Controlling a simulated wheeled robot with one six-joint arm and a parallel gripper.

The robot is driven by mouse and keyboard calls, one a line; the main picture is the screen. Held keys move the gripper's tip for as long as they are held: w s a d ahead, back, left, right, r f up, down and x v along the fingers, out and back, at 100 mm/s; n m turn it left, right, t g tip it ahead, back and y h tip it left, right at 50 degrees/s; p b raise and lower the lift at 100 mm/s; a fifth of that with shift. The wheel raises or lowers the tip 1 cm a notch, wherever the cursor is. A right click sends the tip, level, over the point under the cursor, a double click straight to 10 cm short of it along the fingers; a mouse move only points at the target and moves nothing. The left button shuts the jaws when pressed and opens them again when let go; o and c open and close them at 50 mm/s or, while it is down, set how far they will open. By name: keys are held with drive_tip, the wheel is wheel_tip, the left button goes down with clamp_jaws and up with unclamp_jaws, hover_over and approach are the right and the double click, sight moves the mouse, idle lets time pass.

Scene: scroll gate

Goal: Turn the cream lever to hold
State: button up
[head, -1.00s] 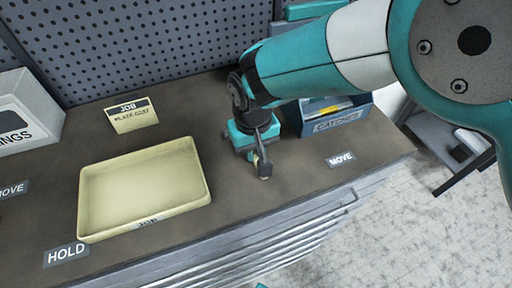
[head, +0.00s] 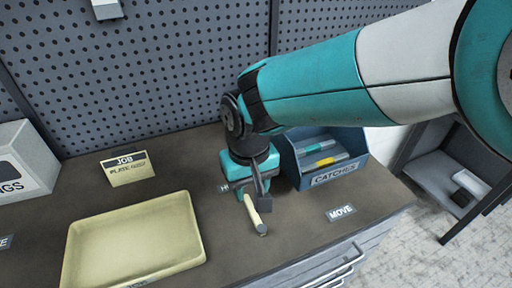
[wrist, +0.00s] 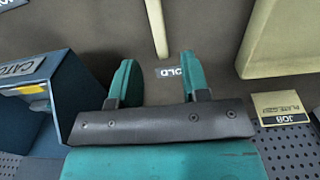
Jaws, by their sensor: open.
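The cream lever (head: 252,210) is a slim bar on the dark bench, with a grey end pointing toward the bench's front edge. Its back part is hidden by my gripper in the head view. My gripper (head: 251,192) is open over the lever's back end. In the wrist view the lever (wrist: 157,25) runs down to the gap between my open fingertips (wrist: 157,60), with nothing held. A HOLD label (wrist: 178,72), partly covered, lies by the right finger.
A blue CATCHES bin (head: 325,165) stands close to the right of my gripper. A cream tray (head: 85,230) and a JOB card (head: 128,170) are to the left. A perforated panel (head: 170,70) rises behind. The bench front is clear around the lever.

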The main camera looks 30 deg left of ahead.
sight(251, 207)
wheel_tip(251, 207, up, 11)
drive_tip(key=b, duration=0.1)
idle(0.3)
drive_tip(key=w+d+r+m+y, duration=0.1)
drive_tip(key=w+d+r, duration=0.1)
drive_tip(key=d, duration=0.7)
drive_tip(key=w+d+r+y, duration=0.1)
drive_tip(key=d+r, duration=0.2)
drive_tip(key=d, duration=0.7)
drive_tip(key=s+d+f+m+y, duration=0.2)
drive_tip(key=s+d, duration=0.9)
drive_tip(key=d, duration=0.3)
drive_tip(key=shift+d, duration=0.25)
